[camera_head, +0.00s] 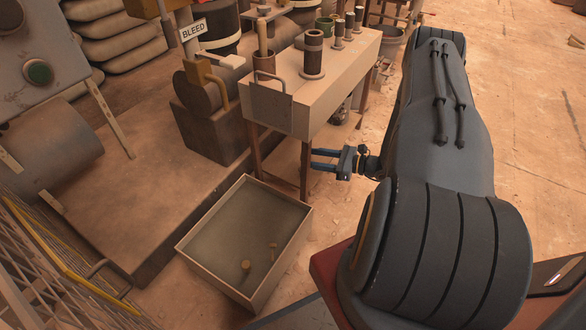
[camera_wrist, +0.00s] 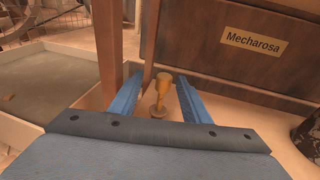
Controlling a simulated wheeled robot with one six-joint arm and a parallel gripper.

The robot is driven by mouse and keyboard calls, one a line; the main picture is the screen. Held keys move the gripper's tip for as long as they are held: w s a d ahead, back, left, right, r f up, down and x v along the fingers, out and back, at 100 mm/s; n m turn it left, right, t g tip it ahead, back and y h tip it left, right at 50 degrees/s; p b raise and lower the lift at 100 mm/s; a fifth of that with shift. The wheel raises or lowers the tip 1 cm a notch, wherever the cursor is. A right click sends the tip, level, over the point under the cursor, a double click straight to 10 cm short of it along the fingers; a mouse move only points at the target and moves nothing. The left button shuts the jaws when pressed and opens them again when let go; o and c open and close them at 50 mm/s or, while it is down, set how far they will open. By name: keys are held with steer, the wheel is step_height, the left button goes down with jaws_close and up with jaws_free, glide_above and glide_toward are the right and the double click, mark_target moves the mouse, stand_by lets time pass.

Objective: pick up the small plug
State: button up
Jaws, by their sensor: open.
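A small yellow-brown plug-shaped piece (camera_wrist: 160,97) with a knobbed top and a round foot stands on the floor in the wrist view. It shows between and beyond the two blue fingers of my gripper (camera_wrist: 160,80), which are open, with space on both sides. In the head view my gripper (camera_head: 313,160) is just right of the table's front leg, and that piece cannot be made out. I cannot tell for certain which piece is the small plug.
The tray (camera_head: 208,273) lies on the floor left of my gripper. The table (camera_head: 330,83), carrying several cylinders, stands close beside it; a leg (camera_wrist: 106,45) rises near the left finger. A brown panel marked Mecharosa (camera_wrist: 222,48) stands behind the piece. Sandy floor is open to the right.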

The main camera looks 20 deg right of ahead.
steer(key=shift+b+x, duration=0.4)
steer(key=shift+x, duration=0.85)
steer(key=w+a, duration=0.1)
steer(key=w+f+b, duration=0.1)
steer(key=w+a+f+b, duration=0.1)
steer(key=shift+w+a, duration=0.3)
steer(key=shift+w+a+r+b, duration=0.1)
steer(key=shift+w+a+b, duration=0.15)
steer(key=shift+w+b, duration=0.05)
jaws_close()
steer(key=shift+s+r, duration=0.1)
steer(key=shift+r, duration=0.05)
